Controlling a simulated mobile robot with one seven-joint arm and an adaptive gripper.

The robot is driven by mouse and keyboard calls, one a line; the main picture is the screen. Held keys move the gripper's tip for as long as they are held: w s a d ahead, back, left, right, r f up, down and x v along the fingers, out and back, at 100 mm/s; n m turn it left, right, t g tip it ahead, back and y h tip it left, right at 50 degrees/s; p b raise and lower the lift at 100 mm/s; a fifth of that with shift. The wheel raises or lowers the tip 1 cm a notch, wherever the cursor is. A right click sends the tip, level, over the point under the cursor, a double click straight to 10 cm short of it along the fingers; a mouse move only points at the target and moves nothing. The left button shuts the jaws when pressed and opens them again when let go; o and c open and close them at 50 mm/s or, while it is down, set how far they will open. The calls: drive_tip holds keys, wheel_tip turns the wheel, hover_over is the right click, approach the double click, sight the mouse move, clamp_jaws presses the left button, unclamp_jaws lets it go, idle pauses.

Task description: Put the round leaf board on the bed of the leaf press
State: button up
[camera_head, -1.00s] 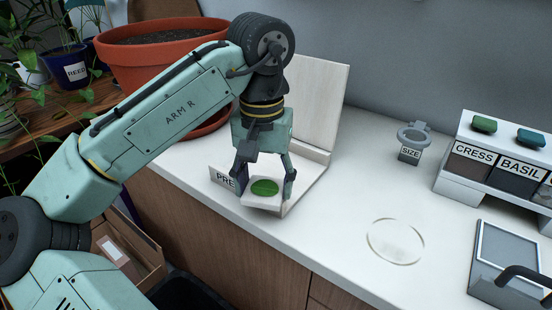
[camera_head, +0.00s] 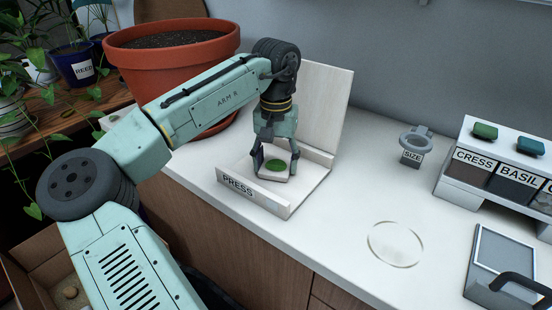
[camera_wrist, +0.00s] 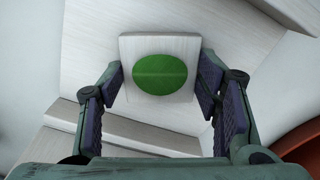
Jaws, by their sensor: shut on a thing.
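The round leaf board (camera_head: 276,166) is a small pale square board with a round green leaf on it. My gripper (camera_head: 275,170) is shut on its two side edges. In the wrist view the board (camera_wrist: 160,95) sits between the dark finger pads, leaf facing the camera. The leaf press is white, its lid (camera_head: 318,105) standing open at the back and a PRESS label (camera_head: 238,186) at its front. The board is over the press bed (camera_head: 305,190), inside its outline; I cannot tell if it touches the bed.
A large terracotta pot (camera_head: 170,65) stands close behind my arm at the left. To the right are a SIZE ring stand (camera_head: 413,145), a clear disc (camera_head: 395,244), a CRESS and BASIL rack (camera_head: 470,158) and a grey framed tray (camera_head: 505,262). The counter between is clear.

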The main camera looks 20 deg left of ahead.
sight(276, 166)
drive_tip(key=shift+f, duration=0.1)
drive_tip(key=shift+f, duration=0.1)
drive_tip(key=o, duration=1.1)
drive_tip(key=shift+r, duration=0.2)
wheel_tip(276, 166, up, 12)
